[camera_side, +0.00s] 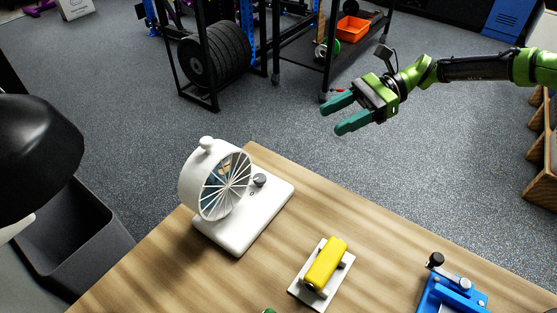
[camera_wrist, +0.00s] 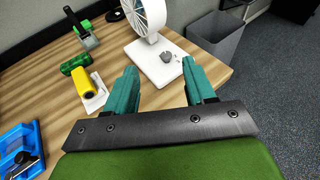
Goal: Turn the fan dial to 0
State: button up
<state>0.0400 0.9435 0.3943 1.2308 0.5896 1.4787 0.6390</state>
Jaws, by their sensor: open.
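A white desk fan (camera_side: 216,182) with a round grille stands on a flat white base at the table's far corner. Its dark grey dial (camera_side: 260,180) sits on the base beside the grille; the dial's setting is too small to read. In the wrist view the fan (camera_wrist: 148,16) is at the top middle, and the dial (camera_wrist: 166,56) shows between my fingers. My gripper (camera_side: 340,113) has teal fingers, is open and empty, and is up in the air to the right of the fan, apart from it. Its fingers also show in the wrist view (camera_wrist: 161,88).
A yellow block on a white base (camera_side: 325,265) and a blue device (camera_side: 452,295) stand on the wooden table (camera_side: 380,255). A green cylinder (camera_wrist: 76,63) lies near the yellow block. A black lamp (camera_side: 35,150) and grey bin (camera_side: 80,235) are at left.

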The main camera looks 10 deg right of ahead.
jog(key=s+f+m+t, duration=0.3)
jog(key=f, duration=0.2)
send_near(262, 177)
jog(key=shift+h, duration=0.4)
jog(key=x, duration=0.8)
jog(key=shift+a+r, duration=0.2)
jog(key=shift+r, duration=0.1)
